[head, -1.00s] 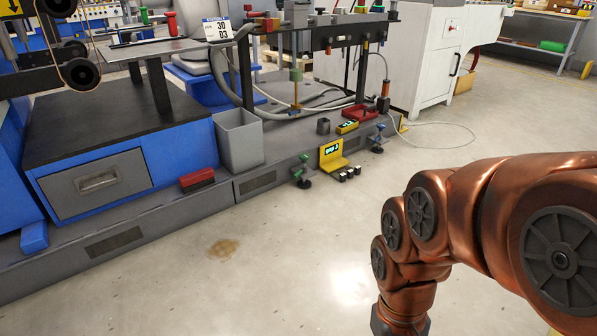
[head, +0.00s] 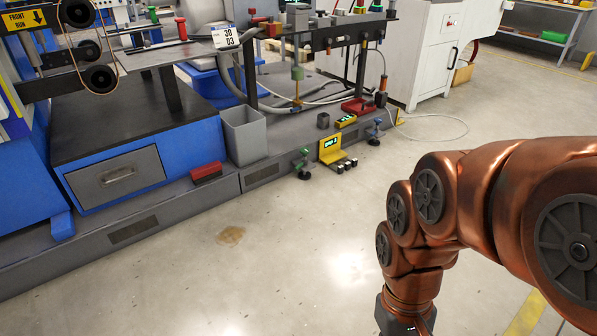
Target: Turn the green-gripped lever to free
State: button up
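No lever can be told for sure as the green-gripped one. A green-topped fitting (head: 302,163) stands low at the front edge of the machine base, left of a yellow stand. Another green piece (head: 297,73) sits on a thin post under the raised bench. Both are small, and no lever setting can be read. My copper arm comes in from the right and bends down over the floor. Its dark wrist end is cut by the bottom edge, so my gripper's fingers are out of view, well short of the machine.
A grey bin (head: 245,136), a red block (head: 206,172), the yellow stand (head: 330,151) and a blue fitting (head: 376,133) line the base (head: 150,216). A blue drawer cabinet (head: 120,176) is at left, a white cabinet (head: 425,60) behind. The floor (head: 290,240) in front is open.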

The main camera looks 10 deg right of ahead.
aim_at(303, 162)
jog(key=z, duration=0.8)
jog(key=i, duration=1.55)
jog(key=u, duration=0.8)
jog(key=i, duration=0.75)
jog(key=u, duration=1.25)
jog(key=i, duration=0.4)
jog(key=u, duration=0.4)
